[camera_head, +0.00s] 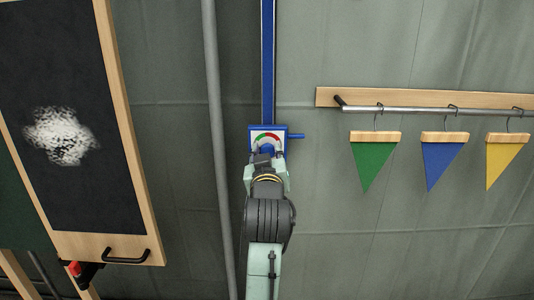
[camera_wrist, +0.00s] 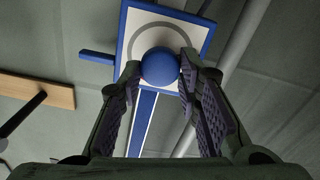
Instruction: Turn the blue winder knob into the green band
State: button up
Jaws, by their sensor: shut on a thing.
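The blue winder knob (camera_wrist: 160,67) is a round ball on a white plate with a blue border (camera_wrist: 132,30). My gripper (camera_wrist: 159,72) is shut on the knob, one finger on each side. In the head view the winder plate (camera_head: 255,131) sits on the wall at the foot of a blue vertical rail, with a small red and green arc (camera_head: 267,136) above my gripper (camera_head: 266,160). The wrist view shows only a grey part of the ring around the knob. I cannot make out a pointer, so I cannot tell where the knob stands against the green band.
A blue rail (camera_head: 268,60) runs up from the winder, and a blue bar (camera_head: 296,136) sticks out to its right. A grey pipe (camera_head: 216,110) runs to the left. Pennants (camera_head: 374,163) hang from a rail at the right. A framed blackboard (camera_head: 50,90) is at the left.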

jog(key=m, duration=0.4)
jog(key=shift+p, duration=0.4)
jog(key=m, duration=0.4)
jog(key=shift+d, duration=0.1)
jog(key=m, duration=0.7)
jog(key=shift+d, duration=0.1)
jog(key=o, duration=1.1)
jog(key=shift+o, duration=0.2)
